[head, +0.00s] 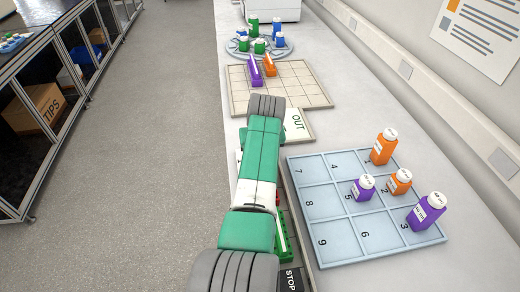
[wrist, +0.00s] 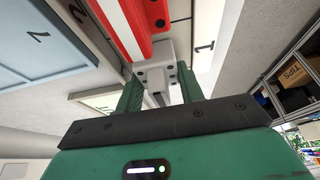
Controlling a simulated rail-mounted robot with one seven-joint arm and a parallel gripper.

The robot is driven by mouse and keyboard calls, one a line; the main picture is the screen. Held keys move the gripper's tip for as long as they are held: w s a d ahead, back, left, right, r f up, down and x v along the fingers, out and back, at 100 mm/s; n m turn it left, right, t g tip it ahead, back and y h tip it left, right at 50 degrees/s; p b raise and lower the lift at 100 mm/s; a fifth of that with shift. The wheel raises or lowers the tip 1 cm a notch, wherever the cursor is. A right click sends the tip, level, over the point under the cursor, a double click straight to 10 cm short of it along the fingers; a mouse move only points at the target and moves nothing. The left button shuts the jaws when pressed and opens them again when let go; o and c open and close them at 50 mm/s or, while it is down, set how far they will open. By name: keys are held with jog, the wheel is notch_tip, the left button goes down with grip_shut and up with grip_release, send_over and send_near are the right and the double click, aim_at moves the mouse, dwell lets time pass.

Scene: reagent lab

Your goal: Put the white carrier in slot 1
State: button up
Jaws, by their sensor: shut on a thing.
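In the wrist view, my gripper (wrist: 160,82) has its two green fingers around a pale grey-white block with dark round spots, which looks like the white carrier (wrist: 154,50). A red carrier with a white stripe (wrist: 148,14) lies right beside or against it; I cannot tell if they touch. A white plate marked 1 (wrist: 204,47), which looks like slot 1's label, is just to the right of the held block. In the head view, my arm hides the gripper and the white carrier.
In the head view, a blue numbered tray (head: 330,254) with orange and purple bottles lies right of my arm. A green carrier (head: 283,240) and a STOP plate (head: 291,279) are near it. Beyond are an OUT plate (head: 298,124) and a beige grid board (head: 300,97) with purple and orange carriers.

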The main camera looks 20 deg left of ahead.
jog(key=o, duration=0.7)
jog(key=shift+f, duration=0.1)
jog(key=shift+r+p, duration=0.3)
jog(key=p+v, duration=0.5)
jog(key=v, duration=0.7)
jog(key=shift+d+f, duration=0.1)
